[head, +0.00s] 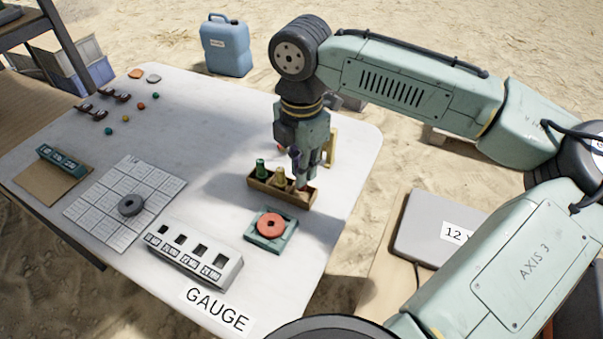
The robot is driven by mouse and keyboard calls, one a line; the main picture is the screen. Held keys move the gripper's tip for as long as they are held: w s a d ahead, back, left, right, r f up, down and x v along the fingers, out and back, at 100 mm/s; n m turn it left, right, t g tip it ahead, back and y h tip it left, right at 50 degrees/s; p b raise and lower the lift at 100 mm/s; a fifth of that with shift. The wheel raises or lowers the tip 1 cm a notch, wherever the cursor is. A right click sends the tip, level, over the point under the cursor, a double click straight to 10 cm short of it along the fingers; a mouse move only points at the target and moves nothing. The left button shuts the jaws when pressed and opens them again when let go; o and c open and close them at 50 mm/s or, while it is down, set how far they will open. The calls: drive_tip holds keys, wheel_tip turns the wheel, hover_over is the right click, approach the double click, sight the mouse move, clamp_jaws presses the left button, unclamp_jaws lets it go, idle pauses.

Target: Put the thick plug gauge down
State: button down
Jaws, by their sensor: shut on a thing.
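My gripper (305,176) points down over the right end of a small wooden rack (262,186) and is shut on a dark red piece (304,187), which I take as the thick plug gauge. The fingers hide most of this piece. It is at the rack's right end; I cannot tell whether it touches the rack's bottom. A green plug (261,169) and a brass-coloured plug (280,177) stand upright in the rack to its left.
In front are a teal square holder (251,241) with an orange ring (271,225) and a white gauge block (233,277) with square holes. A grey ring (130,205) lies on a gridded sheet (83,204). A yellowish upright (331,146) stands behind my gripper.

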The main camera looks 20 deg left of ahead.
drive_tip(key=shift+f, duration=1.35)
drive_tip(key=shift+f, duration=0.15)
drive_tip(key=c, duration=1.6)
unclamp_jaws()
wheel_tip(320, 180, up, 12)
drive_tip(key=shift+r+b, duration=0.2)
drive_tip(key=shift+b, duration=0.1)
